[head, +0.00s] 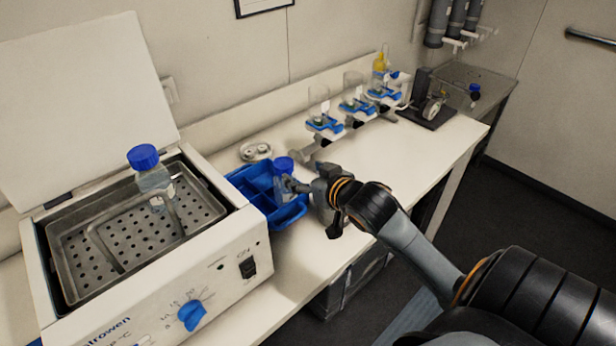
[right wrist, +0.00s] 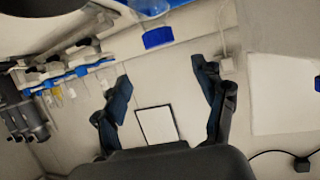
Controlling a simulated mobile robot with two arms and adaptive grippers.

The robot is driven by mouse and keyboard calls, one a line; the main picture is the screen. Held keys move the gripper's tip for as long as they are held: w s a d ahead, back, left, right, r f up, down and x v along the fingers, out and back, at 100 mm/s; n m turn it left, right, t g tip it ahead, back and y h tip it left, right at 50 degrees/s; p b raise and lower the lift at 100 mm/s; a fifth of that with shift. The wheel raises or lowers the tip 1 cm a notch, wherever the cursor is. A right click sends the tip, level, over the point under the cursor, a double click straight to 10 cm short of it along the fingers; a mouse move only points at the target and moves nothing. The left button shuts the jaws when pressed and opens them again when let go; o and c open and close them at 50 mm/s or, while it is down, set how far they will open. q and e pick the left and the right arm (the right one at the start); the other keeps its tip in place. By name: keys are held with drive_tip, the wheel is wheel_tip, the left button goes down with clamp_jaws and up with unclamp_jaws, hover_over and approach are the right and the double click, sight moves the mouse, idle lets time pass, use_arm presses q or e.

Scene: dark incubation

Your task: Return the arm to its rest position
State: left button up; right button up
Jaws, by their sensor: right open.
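My right arm reaches in from the lower right in the head view. Its gripper (head: 298,186) is beside a blue-capped bottle (head: 284,166) that stands in a blue divided tray (head: 262,184) on the bench. In the right wrist view the two fingers (right wrist: 162,75) are spread apart with nothing between them. A blue cap (right wrist: 158,38) shows beyond the fingertips. The head view does not show clearly whether a finger touches the bottle. My left gripper is not in view.
A water bath (head: 225,250) with its lid (head: 85,105) open stands at the left. Another blue-capped bottle (head: 152,175) is in its perforated basin. Stands with blue holders (head: 357,105) line the bench back. Floor at the right is clear.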

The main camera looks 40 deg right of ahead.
drive_tip(key=shift+s+r, duration=0.15)
drive_tip(key=shift+s, duration=0.25)
drive_tip(key=s+a+f+g, duration=0.1)
drive_tip(key=s+a+f, duration=0.1)
drive_tip(key=s+f, duration=0.1)
drive_tip(key=s+a+f+n+g, duration=0.1)
drive_tip(key=s+a+f+g, duration=0.1)
drive_tip(key=s+a+f, duration=0.1)
drive_tip(key=s+a+f+g, duration=0.2)
drive_tip(key=s+a+f, duration=0.1)
drive_tip(key=f, duration=0.4)
drive_tip(key=shift+s+n+y, duration=0.3)
drive_tip(key=shift+s+y, duration=0.1)
drive_tip(key=shift+s, duration=0.4)
drive_tip(key=s+a+f+n+g+y, duration=0.1)
drive_tip(key=s+a+f+g, duration=0.25)
drive_tip(key=s, duration=0.35)
drive_tip(key=s+a+f+n+g, duration=0.1)
drive_tip(key=s+a+f+g, duration=0.1)
drive_tip(key=s+a, duration=0.3)
wheel_tip(320, 180, down, 28)
drive_tip(key=s+b, duration=0.2)
drive_tip(key=s+d+f+g, duration=0.1)
drive_tip(key=s+d+f, duration=0.1)
drive_tip(key=s+f, duration=0.6)
drive_tip(key=s+d+f+g, duration=0.1)
drive_tip(key=s+d+f, duration=0.1)
drive_tip(key=s+f, duration=0.7)
drive_tip(key=shift+f+b, duration=0.15)
drive_tip(key=shift+b, duration=0.25)
